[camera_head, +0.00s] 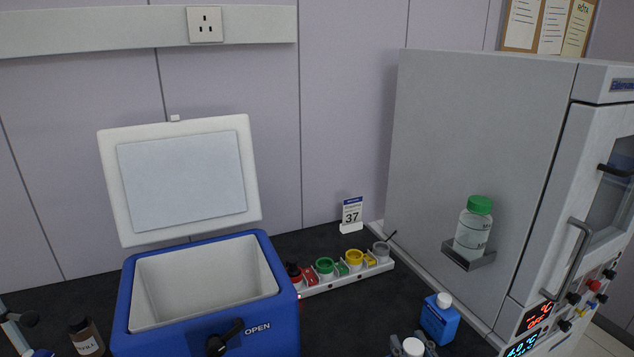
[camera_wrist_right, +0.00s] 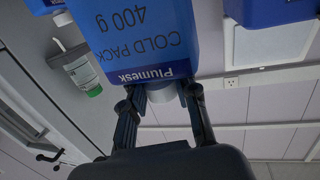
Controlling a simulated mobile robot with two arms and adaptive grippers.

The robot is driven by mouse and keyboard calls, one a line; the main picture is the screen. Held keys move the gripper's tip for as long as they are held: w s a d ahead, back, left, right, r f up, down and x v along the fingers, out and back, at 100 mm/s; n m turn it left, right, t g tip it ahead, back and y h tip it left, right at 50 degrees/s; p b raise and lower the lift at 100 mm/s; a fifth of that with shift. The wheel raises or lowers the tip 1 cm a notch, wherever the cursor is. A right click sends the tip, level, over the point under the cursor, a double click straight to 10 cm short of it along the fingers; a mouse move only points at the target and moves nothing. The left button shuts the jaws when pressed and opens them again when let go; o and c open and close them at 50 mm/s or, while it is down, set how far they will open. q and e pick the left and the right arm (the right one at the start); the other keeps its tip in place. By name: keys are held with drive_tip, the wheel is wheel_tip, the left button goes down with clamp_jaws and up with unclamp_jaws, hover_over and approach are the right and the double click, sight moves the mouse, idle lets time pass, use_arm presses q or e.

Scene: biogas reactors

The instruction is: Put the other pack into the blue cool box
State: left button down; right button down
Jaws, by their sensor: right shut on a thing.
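The blue cool box (camera_head: 205,322) stands on the dark bench at the left with its white lid (camera_head: 109,190) raised; the visible part of its inside looks empty. My right gripper (camera_head: 412,346) is at the bottom edge of the head view, right of the box, shut on the white cap of a blue cold pack. In the wrist view the gripper (camera_wrist_right: 163,98) grips that cap from both sides, and the held pack (camera_wrist_right: 140,35) reads "COLD PACK 400 g". A second blue pack (camera_head: 439,321) with a white cap stands on the bench just beyond the gripper.
A white rack (camera_head: 345,281) with coloured pots lies right of the box. A grey cabinet (camera_head: 480,150) fills the right side, its side shelf (camera_head: 468,261) holding a green-capped bottle (camera_head: 473,230). A brown bottle (camera_head: 86,338) stands left of the box. A small "37" card (camera_head: 352,214) stands behind.

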drive_tip(key=s+d+f+m+h, duration=0.1)
drive_tip(key=s+f+h, duration=0.1)
drive_tip(key=s+f, duration=0.4)
drive_tip(key=shift+s+d, duration=0.3)
drive_tip(key=shift+s, duration=0.05)
